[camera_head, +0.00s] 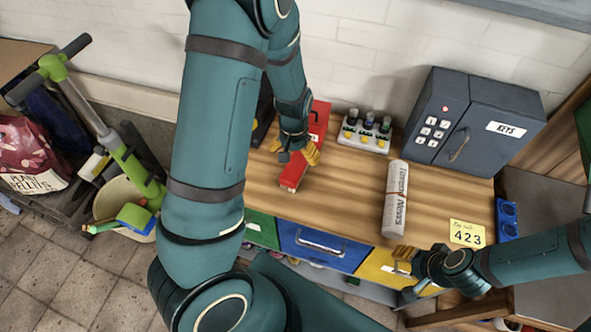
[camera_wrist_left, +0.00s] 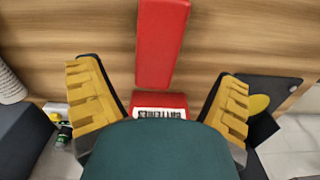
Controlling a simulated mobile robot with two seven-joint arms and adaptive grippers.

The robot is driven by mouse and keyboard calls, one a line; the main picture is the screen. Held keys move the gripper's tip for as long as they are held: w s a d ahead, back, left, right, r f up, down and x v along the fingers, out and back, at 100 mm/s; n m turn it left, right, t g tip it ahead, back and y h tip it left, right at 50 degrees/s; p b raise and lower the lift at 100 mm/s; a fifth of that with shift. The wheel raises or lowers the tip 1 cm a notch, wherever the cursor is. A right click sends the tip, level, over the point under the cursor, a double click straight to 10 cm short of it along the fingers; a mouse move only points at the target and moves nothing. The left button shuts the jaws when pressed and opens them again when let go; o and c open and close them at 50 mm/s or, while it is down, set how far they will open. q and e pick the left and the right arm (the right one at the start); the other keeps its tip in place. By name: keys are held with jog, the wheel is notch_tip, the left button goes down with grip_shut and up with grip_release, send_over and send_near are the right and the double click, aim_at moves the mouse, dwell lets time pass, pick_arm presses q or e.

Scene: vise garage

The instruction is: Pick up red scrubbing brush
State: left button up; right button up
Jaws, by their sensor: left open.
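The red scrubbing brush (camera_head: 291,177) appears to be the plain red block lying on the wooden bench top, with part of it hidden behind my left gripper (camera_head: 298,155). In the left wrist view, the brush (camera_wrist_left: 162,40) runs up from between the yellow fingers to the top edge. There my left gripper (camera_wrist_left: 158,76) is open, with one finger on each side and gaps to the red block. It holds nothing. My right gripper (camera_head: 403,262) is low at the bench's front right, away from the brush; its opening is unclear.
A red box (camera_head: 320,113) with a batteries label (camera_wrist_left: 160,112) lies just beyond the brush. Bench around the brush's near end is clear.

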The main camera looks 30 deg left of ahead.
aim_at(295, 165)
pick_arm(q)
jog(key=shift+d+f, duration=0.15)
jog(key=shift+f, duration=2.7)
jog(key=c, duration=1.4)
